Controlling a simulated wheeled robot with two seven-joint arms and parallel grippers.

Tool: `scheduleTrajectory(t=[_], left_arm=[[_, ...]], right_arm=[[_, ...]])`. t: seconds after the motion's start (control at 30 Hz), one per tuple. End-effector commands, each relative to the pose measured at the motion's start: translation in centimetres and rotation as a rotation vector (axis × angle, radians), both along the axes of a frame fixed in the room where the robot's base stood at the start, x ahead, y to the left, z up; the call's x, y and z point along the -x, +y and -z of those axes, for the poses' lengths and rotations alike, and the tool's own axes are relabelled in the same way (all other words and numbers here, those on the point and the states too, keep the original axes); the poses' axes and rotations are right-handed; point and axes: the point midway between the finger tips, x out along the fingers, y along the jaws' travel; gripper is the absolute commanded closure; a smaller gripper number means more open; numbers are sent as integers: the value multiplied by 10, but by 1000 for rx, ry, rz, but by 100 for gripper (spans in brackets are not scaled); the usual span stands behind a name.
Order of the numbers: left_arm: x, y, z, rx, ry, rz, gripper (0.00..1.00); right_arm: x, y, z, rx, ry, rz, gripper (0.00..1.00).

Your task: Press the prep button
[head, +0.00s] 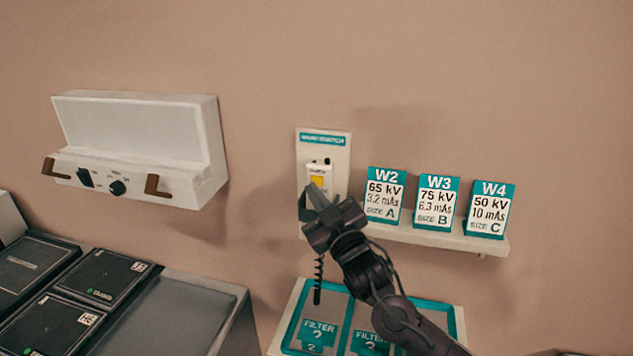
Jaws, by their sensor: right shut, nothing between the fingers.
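A white hand switch (319,168) hangs on a pale wall plate (341,152) with a teal label. A yellow patch (318,181) shows on its front, and small dark parts show at its top. I cannot tell which of these is the prep button. My right gripper (315,196) is shut and empty. Its tips are in front of the switch, just below the yellow patch, and hide the lower part. I cannot tell whether they touch it. A black coiled cord (319,270) hangs below. My left gripper is out of view.
Cards W2 (384,195), W3 (436,202) and W4 (489,209) stand on a shelf (440,238) right of the switch. A white wall unit (140,140) is at left. Black panels (107,276) lie lower left. A teal-edged filter holder (289,327) is below.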

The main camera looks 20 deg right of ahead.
Motion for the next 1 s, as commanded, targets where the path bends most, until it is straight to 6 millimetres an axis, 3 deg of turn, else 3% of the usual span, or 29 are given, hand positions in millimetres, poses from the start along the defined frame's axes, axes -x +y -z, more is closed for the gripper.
scheduleTrajectory(t=[1.0], left_arm=[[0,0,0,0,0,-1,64]], right_arm=[[-9,-6,-1,0,0,1,100]])
